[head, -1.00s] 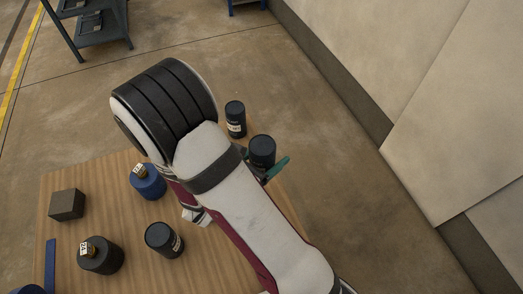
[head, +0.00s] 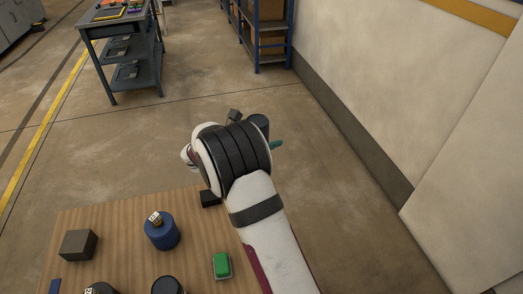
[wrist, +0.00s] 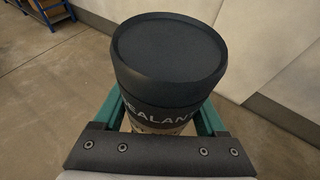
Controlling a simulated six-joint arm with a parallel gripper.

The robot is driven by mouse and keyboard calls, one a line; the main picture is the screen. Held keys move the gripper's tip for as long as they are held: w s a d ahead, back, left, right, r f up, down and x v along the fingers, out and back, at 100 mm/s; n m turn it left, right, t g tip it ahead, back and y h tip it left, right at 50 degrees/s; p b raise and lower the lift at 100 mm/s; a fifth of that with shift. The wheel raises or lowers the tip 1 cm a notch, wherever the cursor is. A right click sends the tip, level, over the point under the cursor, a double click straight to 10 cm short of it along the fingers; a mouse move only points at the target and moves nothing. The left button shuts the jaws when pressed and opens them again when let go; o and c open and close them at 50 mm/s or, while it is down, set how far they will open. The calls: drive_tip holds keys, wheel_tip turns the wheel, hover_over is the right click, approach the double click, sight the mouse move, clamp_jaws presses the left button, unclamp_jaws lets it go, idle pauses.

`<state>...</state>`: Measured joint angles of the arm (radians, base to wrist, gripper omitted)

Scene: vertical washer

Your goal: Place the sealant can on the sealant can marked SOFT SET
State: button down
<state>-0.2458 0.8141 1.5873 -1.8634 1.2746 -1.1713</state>
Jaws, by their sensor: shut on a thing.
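The held sealant can (wrist: 168,55) is dark, with a flat recessed lid and the word SEALANT partly readable on its side. My gripper (wrist: 160,118), with teal fingers, is shut around it in the wrist view. In the head view the can (head: 259,122) shows partly behind my wrist, with one teal finger beside it, appearing beyond the table's far edge. A dark object (head: 209,198) at the table's far right is mostly hidden by my arm. Another dark can (head: 167,286) is cut off at the bottom edge. No SOFT SET marking is readable.
On the wooden table (head: 110,225) stand a blue labelled container (head: 161,232), a dark block (head: 78,245), a green block (head: 221,265) and a dark labelled container (head: 100,289). A wall (head: 400,100) rises on the right. Shelves stand at the back.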

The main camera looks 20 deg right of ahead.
drive_tip(key=shift+w+a+f, duration=0.25)
drive_tip(key=shift+a+f, duration=0.05)
drive_tip(key=shift+a, duration=0.05)
drive_tip(key=shift+f, duration=1.95)
unclamp_jaws()
drive_tip(key=shift+f, duration=0.1)
